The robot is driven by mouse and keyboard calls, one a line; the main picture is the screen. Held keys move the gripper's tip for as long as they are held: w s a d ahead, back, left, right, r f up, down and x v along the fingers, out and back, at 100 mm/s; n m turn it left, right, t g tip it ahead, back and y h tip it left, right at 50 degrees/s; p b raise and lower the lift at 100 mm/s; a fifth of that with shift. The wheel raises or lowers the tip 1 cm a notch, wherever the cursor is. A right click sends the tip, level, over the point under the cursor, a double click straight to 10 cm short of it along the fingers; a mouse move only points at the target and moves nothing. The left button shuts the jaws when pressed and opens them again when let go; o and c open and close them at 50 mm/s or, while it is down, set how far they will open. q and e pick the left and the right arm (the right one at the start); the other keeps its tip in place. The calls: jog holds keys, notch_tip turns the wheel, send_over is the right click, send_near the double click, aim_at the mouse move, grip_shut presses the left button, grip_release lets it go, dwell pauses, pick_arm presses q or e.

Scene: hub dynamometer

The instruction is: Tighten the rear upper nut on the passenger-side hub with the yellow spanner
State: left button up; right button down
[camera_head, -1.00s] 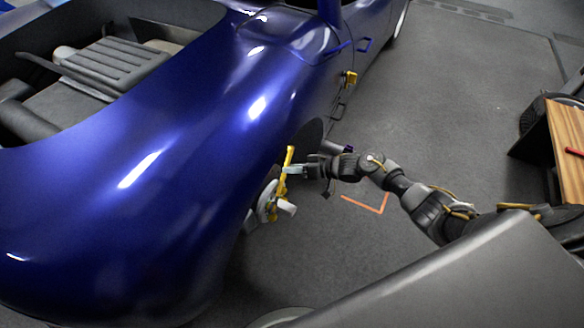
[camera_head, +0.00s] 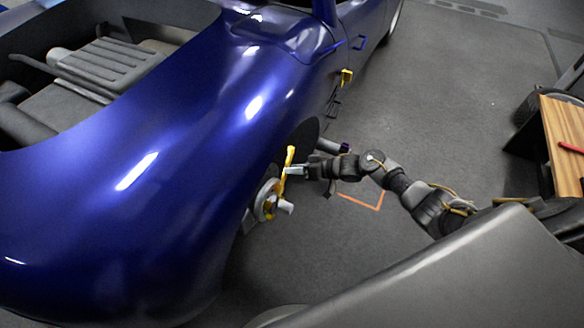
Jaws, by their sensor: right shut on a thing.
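The yellow spanner (camera_head: 289,160) stands roughly upright beside the blue car's wheel arch. My right gripper (camera_head: 288,170) is shut on its upper part. The spanner's lower end is at the wheel hub (camera_head: 267,203), a pale disc with a light cylinder (camera_head: 286,208) sticking out. The nuts are too small to tell apart, and I cannot tell whether the spanner's jaw sits around one. My left gripper is not in view.
The blue car body (camera_head: 150,190) fills the left and overhangs the hub. A wooden-topped bench (camera_head: 562,135) with a red item (camera_head: 571,148) stands at the right. Grey floor with an orange corner mark (camera_head: 372,208) is clear between them.

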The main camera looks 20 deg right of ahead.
jog(key=s+d+p, duration=0.1)
jog(key=s+d, duration=0.1)
jog(key=s, duration=0.1)
jog(key=shift+s+d+r+p, duration=0.1)
jog(key=shift+s+d+p, duration=0.05)
jog(key=shift+d+p, duration=0.25)
dwell(0.7)
